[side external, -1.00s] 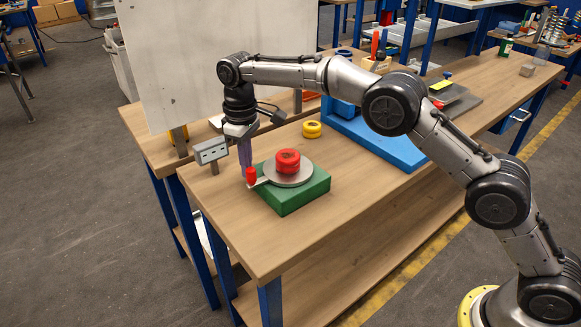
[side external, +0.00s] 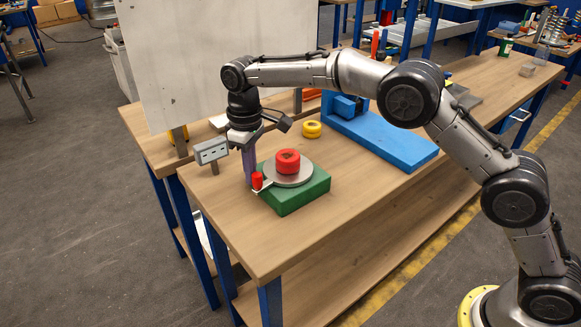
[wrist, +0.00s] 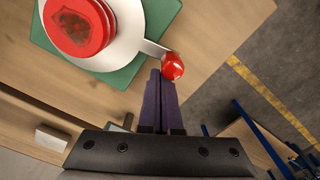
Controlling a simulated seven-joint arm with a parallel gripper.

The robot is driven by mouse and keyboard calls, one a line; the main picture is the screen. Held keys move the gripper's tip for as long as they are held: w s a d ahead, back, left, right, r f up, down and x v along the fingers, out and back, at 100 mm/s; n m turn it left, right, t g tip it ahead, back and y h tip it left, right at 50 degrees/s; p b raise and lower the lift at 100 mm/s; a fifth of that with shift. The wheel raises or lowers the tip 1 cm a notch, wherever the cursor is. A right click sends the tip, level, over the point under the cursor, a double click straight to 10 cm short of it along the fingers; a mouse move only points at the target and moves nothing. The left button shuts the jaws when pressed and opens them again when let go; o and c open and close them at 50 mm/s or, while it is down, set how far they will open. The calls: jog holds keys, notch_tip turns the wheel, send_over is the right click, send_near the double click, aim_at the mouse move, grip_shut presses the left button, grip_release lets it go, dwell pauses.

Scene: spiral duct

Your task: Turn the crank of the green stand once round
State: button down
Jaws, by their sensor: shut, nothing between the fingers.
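The green stand (side external: 300,198) sits near the table's front corner, with a round grey plate (side external: 294,178) on top. A red round piece (side external: 288,161) with a dark mark on its top sits on the plate. The crank's grey arm (wrist: 152,48) reaches out from the plate to an upright red knob (side external: 257,181), also in the wrist view (wrist: 173,67). My gripper (side external: 249,180) points down, its purple fingers shut and empty. In the wrist view the fingertips (wrist: 161,76) are right beside the knob; I cannot tell whether they touch it.
A small grey box with a display face (side external: 211,151) stands on a post left of my gripper. A yellow ring (side external: 312,129) and a blue fixture (side external: 385,140) lie behind the stand. A large pale panel (side external: 215,60) rises at the back left. The table in front is clear.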

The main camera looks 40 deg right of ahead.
jog(key=shift+s, duration=0.95)
jog(key=shift+s+d, duration=0.1)
jog(key=shift+s, duration=0.05)
jog(key=shift+s+d, duration=0.2)
jog(key=shift+s, duration=0.7)
jog(key=shift+s+d, duration=0.25)
jog(key=shift+s, duration=0.2)
jog(key=shift+s+d, duration=0.2)
jog(key=shift+s, duration=0.25)
